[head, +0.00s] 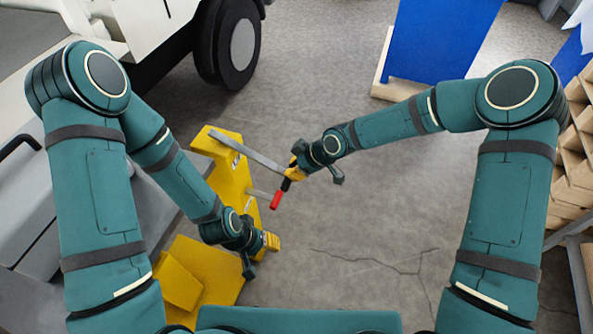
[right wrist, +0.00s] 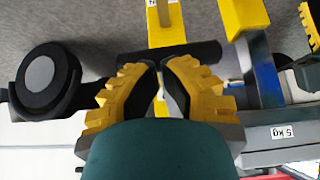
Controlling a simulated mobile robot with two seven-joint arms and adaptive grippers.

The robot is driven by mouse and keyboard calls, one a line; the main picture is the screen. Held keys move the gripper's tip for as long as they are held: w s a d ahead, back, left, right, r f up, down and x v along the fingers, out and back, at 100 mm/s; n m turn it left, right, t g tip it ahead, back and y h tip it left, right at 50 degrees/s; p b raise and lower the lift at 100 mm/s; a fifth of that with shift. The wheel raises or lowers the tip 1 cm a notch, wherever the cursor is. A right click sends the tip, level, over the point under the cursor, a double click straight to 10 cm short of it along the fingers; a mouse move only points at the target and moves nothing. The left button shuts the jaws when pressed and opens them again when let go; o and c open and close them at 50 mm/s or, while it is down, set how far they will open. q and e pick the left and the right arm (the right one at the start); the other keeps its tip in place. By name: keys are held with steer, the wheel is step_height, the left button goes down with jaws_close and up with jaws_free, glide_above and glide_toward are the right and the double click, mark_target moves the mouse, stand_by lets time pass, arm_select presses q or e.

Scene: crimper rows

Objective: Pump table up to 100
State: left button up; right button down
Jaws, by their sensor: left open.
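The yellow pump table (head: 233,180) stands left of centre in the head view, and its long grey lever (head: 245,152) slopes to the right. My right gripper (head: 294,168) is at the lever's outer end, shut on the black handle (head: 286,185). In the right wrist view its fingers (right wrist: 159,68) nearly meet at the dark handle bar (right wrist: 205,54). A shorter lever with a red grip (head: 276,200) sticks out just below. My left gripper (head: 272,241) is open and empty, to the right of the yellow body and below the red grip. No height reading is legible.
A white vehicle with a black wheel (head: 236,48) stands at the upper left. A blue panel (head: 440,38) is at the upper right, with wooden racks (head: 577,150) along the right edge. The cracked grey floor (head: 370,215) between is clear.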

steer(key=s+d+r+p, duration=0.2)
steer(key=d+r, duration=0.3)
steer(key=d, duration=0.4)
steer(key=shift+s, duration=0.45)
stand_by(1.1)
